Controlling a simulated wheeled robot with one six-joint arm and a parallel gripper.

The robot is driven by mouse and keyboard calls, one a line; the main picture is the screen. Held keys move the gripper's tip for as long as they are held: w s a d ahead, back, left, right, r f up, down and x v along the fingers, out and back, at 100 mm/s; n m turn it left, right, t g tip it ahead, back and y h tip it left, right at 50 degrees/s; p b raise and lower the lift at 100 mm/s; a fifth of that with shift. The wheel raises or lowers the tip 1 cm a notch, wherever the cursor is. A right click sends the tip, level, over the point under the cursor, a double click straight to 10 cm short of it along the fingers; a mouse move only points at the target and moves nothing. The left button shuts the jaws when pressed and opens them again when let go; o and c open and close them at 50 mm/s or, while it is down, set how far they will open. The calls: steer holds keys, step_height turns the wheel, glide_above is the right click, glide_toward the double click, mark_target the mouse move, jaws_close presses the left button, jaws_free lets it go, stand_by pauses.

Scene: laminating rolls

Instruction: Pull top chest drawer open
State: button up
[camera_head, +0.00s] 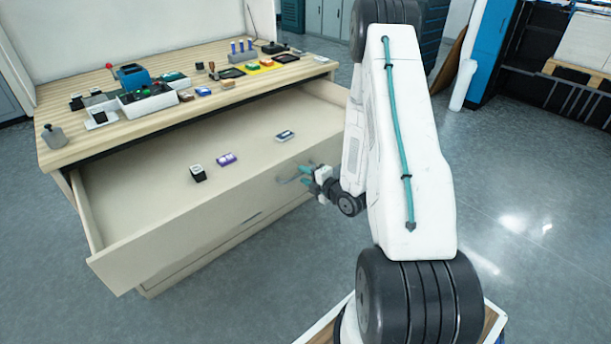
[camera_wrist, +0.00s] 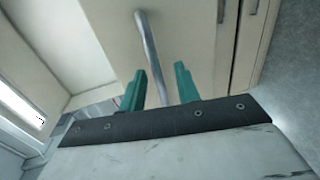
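The chest's top drawer (camera_head: 190,220) is pulled far out and shows its pale inside. A black-and-white stamp (camera_head: 198,173), a purple-and-white item (camera_head: 226,159) and a dark-and-white item (camera_head: 285,136) lie in it. My gripper (camera_head: 306,174) is at the right part of the drawer front, by the curved metal handle (camera_head: 288,179). In the wrist view the two teal fingers (camera_wrist: 160,85) stand apart. The grey handle bar (camera_wrist: 148,45) runs down between them with visible gaps. I cannot tell whether either finger touches it.
The chest's wooden top (camera_head: 75,143) holds stamps, a blue device (camera_head: 135,77), a tray of small items (camera_head: 148,102) and a yellow mat (camera_head: 266,66). Another drawer front lies below the open one. The floor (camera_head: 520,240) to the right is clear.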

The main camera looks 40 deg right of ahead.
steer(key=shift+w+a, duration=0.1)
steer(key=shift+a, duration=0.1)
steer(key=v, duration=0.7)
steer(key=shift+s, duration=0.4)
steer(key=shift+r, duration=0.1)
